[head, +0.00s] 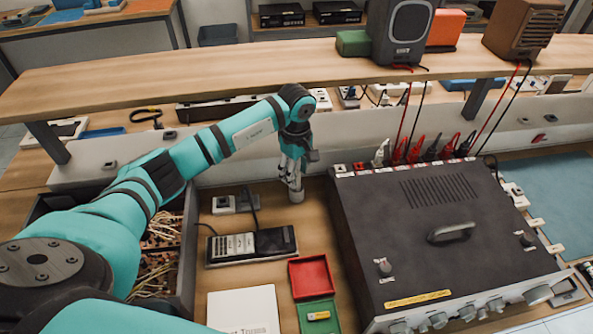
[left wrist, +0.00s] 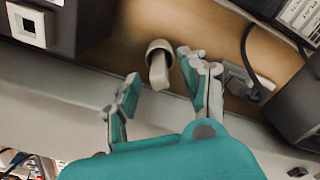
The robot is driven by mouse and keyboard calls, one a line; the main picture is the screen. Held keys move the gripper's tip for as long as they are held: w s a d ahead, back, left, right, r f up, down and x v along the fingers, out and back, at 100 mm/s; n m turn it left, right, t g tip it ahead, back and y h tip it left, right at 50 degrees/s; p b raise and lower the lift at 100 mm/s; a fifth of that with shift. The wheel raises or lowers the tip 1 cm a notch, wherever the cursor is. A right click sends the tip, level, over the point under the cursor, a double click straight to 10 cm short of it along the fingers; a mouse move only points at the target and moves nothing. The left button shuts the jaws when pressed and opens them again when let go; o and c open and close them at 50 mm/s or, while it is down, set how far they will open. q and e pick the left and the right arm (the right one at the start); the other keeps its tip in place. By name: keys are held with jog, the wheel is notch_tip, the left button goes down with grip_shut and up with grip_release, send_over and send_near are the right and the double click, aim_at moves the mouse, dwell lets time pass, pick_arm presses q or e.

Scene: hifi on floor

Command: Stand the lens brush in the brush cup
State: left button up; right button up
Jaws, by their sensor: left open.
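The brush cup (head: 297,196) is a small grey cylinder standing upright on the bench, left of the big dark instrument. In the left wrist view its round rim (left wrist: 153,44) shows. The lens brush (left wrist: 159,74), a pale beige stick, projects from the cup's mouth towards the camera. My left gripper (head: 291,170) is above the cup, pointing down. In the left wrist view its two fingers are apart, one on each side of the brush, with visible gaps. The brush's lower end is hidden inside the cup. My right gripper is not in view.
The dark instrument (head: 440,240) stands close right of the cup, with red and black leads at its back. A black handheld meter (head: 252,246), red tray (head: 311,276) and green tray (head: 318,316) lie nearer. A raised wooden shelf (head: 230,72) runs behind.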

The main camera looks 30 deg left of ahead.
pick_arm(q)
notch_tip(320, 180, up, 12)
dwell(0.5)
jog(key=shift+r, duration=0.15)
notch_tip(320, 180, up, 7)
jog(key=p, duration=0.4)
dwell(0.3)
jog(key=shift+s+f, duration=0.1)
jog(key=shift+f, duration=0.15)
dwell(0.5)
